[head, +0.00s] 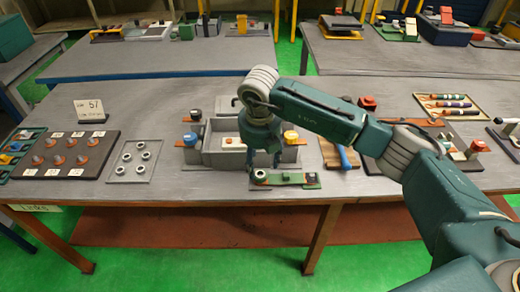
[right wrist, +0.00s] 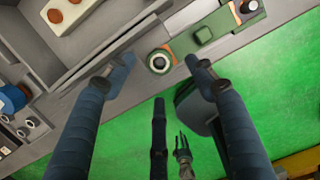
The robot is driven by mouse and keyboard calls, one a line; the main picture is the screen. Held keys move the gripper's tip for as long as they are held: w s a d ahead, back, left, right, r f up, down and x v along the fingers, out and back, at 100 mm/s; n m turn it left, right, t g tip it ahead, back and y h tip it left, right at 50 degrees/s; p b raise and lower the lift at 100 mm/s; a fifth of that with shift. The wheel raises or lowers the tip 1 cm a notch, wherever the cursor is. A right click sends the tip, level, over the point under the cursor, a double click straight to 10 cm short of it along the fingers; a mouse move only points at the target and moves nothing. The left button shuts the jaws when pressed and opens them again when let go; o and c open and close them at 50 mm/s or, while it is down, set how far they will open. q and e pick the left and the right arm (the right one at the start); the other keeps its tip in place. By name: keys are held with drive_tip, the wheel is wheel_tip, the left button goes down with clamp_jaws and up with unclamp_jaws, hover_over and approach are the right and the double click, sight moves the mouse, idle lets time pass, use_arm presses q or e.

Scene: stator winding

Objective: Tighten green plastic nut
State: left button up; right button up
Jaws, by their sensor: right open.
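A small green fixture (head: 288,180) lies at the front edge of the table. In the right wrist view the fixture (right wrist: 218,28) shows near the top, with a round piece (right wrist: 159,62) at its left end that has a pale ring and a dark centre. This may be the green plastic nut; I cannot tell for sure. My right gripper (head: 264,160) is above the fixture's left end. In the right wrist view its fingers (right wrist: 161,62) are apart, one on each side of the round piece, and hold nothing. Contact cannot be judged. My left gripper is out of view.
A grey walled tray (head: 222,158) stands just behind the fixture. A clear plate with several rings (head: 136,160) and a dark board with several copper-coloured pieces (head: 68,155) lie left. A blue-handled tool (head: 344,157) lies right. The green floor is beyond the front edge.

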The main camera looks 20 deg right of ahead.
sight(260, 176)
drive_tip(key=f, duration=0.3)
drive_tip(key=f+p, duration=0.1)
drive_tip(key=f, duration=0.1)
drive_tip(key=shift+w+d+f, duration=0.1)
drive_tip(key=shift+w+f, duration=0.2)
drive_tip(key=shift+w, duration=0.1)
drive_tip(key=shift+c, duration=0.5)
drive_tip(key=c, duration=1.1)
drive_tip(key=o, duration=1.2)
drive_tip(key=c, duration=0.4)
